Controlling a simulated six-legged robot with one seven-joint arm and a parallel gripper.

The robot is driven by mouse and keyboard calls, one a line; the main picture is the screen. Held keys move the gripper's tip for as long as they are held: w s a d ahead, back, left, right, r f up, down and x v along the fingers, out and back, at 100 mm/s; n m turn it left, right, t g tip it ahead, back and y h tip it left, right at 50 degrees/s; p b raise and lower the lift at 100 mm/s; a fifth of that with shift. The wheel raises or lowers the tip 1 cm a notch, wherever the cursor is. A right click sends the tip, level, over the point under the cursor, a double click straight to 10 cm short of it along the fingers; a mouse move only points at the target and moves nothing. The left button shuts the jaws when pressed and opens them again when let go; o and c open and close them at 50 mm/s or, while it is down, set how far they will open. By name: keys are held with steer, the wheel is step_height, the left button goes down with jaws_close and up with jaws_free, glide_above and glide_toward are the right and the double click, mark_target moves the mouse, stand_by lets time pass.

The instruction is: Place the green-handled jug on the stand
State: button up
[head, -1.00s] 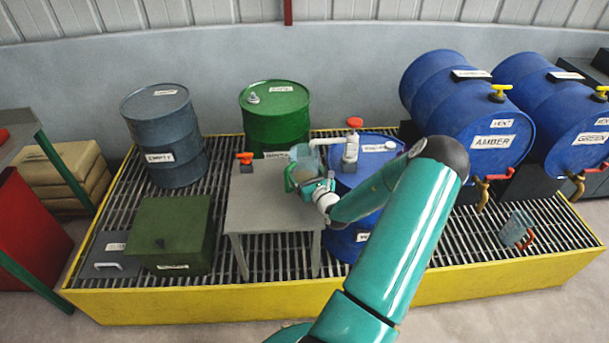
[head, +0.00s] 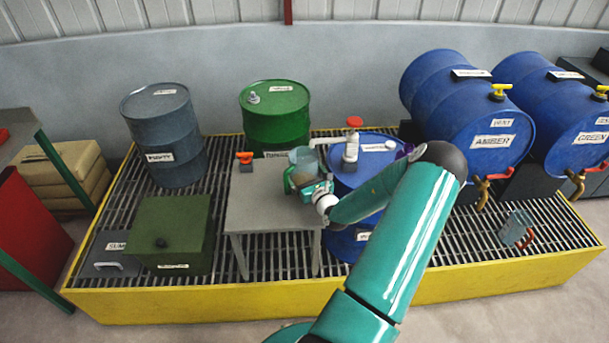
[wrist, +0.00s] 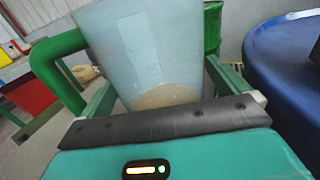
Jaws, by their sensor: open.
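The green-handled jug (head: 304,160) is pale and translucent and appears upright on the right part of the grey stand (head: 262,215), below the hand pump's spout. Its base is partly hidden by my gripper (head: 308,187). In the wrist view the jug (wrist: 145,45) stands between my two green fingers, with its green handle (wrist: 52,65) to the left and a tan patch low in it. My gripper is open around the jug; I cannot tell whether a finger touches it.
A blue drum (head: 375,147) with a white, red-topped hand pump (head: 351,145) stands close to the right of the stand. A small orange-topped item (head: 245,160) sits at the stand's back left. A red-handled jug (head: 516,228) is on the grating at the right. The stand's left half is clear.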

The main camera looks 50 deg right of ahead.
steer(key=v, duration=1.2)
steer(key=w+a+r+n+g+y, duration=0.1)
steer(key=w+a+r+n+y, duration=0.6)
steer(key=a, duration=0.3)
steer(key=w+a+r+n+g+y, duration=0.1)
steer(key=w+a+r+n+y, duration=0.35)
steer(key=a+n+y, duration=0.45)
steer(key=s+a+r+n+g+y, duration=0.1)
steer(key=a+r+n+g, duration=0.3)
steer(key=a, duration=0.4)
steer(key=s+a+r+n+g, duration=0.1)
steer(key=a+n+g, duration=0.3)
steer(key=a+n, duration=0.3)
steer(key=s+a+r+n+h, duration=0.9)
steer(key=s+r+n, duration=0.3)
steer(key=r+n, duration=0.2)
steer(key=shift+a+g, duration=0.3)
steer(key=shift+a, duration=0.05)
steer(key=shift+s+r, duration=0.15)
